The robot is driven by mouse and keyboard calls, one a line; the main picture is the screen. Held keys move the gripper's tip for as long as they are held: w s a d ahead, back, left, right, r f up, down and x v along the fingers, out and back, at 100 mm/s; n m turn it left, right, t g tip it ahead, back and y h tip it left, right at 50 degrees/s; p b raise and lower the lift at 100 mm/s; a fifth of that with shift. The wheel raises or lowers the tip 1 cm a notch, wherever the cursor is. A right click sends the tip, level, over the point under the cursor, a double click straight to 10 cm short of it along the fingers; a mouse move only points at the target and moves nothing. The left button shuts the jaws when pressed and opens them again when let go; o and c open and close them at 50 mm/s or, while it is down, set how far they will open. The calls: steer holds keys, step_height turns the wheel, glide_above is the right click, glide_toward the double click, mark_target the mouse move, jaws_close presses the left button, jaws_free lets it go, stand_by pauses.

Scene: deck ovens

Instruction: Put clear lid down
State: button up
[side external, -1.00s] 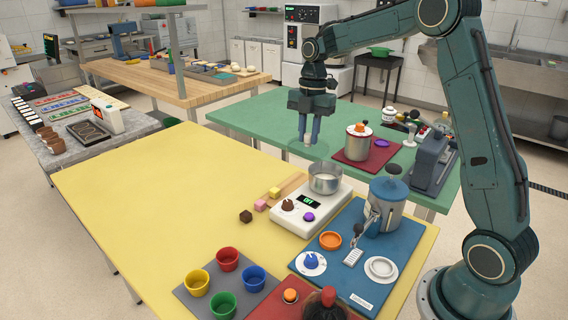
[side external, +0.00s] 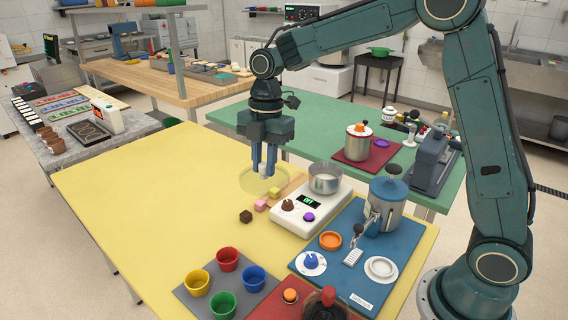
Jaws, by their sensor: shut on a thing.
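The clear lid (side external: 252,184) is a round see-through disc with a pale knob. My gripper (side external: 264,171) is shut on the knob, with its fingers pointing down. The lid is over the far part of the yellow table (side external: 150,205), left of the steel pot (side external: 325,179) on the white scale (side external: 311,208). The pot is open and holds something pale. I cannot tell whether the lid touches the table or hangs just above it.
Coloured cups (side external: 228,259) stand on a grey mat at the front. The yellow table's left and middle are clear.

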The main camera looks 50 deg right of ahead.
step_height(320, 180, down, 20)
steer(key=shift+r, duration=0.1)
stand_by(1.0)
steer(key=o, duration=0.9)
steer(key=r, duration=0.4)
steer(key=d+r, duration=0.1)
steer(key=r, duration=0.7)
steer(key=shift+w+d, duration=0.15)
steer(key=shift+d, duration=0.1)
